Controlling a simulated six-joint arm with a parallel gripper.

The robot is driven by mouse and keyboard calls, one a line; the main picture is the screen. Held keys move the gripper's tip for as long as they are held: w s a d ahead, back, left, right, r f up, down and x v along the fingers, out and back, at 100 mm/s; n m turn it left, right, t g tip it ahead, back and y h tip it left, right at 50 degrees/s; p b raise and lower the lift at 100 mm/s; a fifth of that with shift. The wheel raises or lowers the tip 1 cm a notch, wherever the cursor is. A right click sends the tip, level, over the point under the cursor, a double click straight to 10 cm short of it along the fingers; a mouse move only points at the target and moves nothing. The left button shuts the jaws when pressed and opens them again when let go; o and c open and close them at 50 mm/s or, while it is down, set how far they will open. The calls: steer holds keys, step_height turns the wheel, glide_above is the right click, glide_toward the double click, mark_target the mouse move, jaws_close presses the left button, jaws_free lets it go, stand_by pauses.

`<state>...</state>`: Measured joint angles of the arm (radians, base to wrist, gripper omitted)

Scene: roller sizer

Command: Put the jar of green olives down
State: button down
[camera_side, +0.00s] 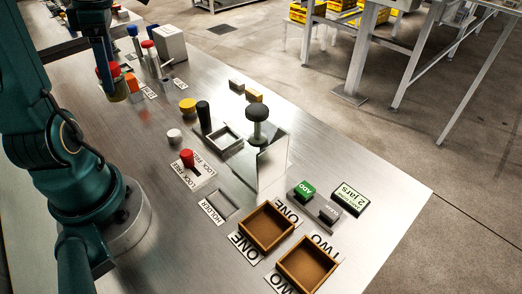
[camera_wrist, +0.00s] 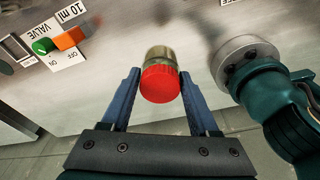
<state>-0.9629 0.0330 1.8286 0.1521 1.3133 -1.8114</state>
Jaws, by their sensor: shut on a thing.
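The jar of green olives (camera_wrist: 159,54) has a red lid and a glassy olive-coloured body. It is between the two blue fingers of my gripper (camera_wrist: 160,78) in the wrist view, with the lid toward the camera. In the side view the jar (camera_side: 117,92) is at the upper left, under my gripper (camera_side: 107,78), whose fingers hide part of it. My gripper is shut on the jar. I cannot tell whether its base touches the metal table (camera_side: 150,200).
An orange valve handle (camera_side: 131,81) with labels stands close to the jar's right. Capped bottles (camera_side: 148,48) and a white box (camera_side: 170,43) are behind. A clear panel (camera_side: 272,165), a dark-knobbed post (camera_side: 257,112) and brown trays ONE (camera_side: 246,233) and TWO (camera_side: 285,265) stand further right.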

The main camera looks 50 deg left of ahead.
step_height(320, 180, up, 9)
steer(key=shift+r, duration=0.2)
steer(key=w+d+m, duration=0.4)
steer(key=w+d, duration=0.1)
steer(key=w, duration=0.2)
steer(key=m+t, duration=0.2)
steer(key=m, duration=1.2)
glide_above(266, 231)
steer(key=shift+f, duration=1.45)
steer(key=shift+y, duration=0.4)
step_height(266, 231, down, 18)
steer(key=shift+w+a+f, duration=0.15)
steer(key=shift+f, duration=0.05)
steer(key=shift+f, duration=0.15)
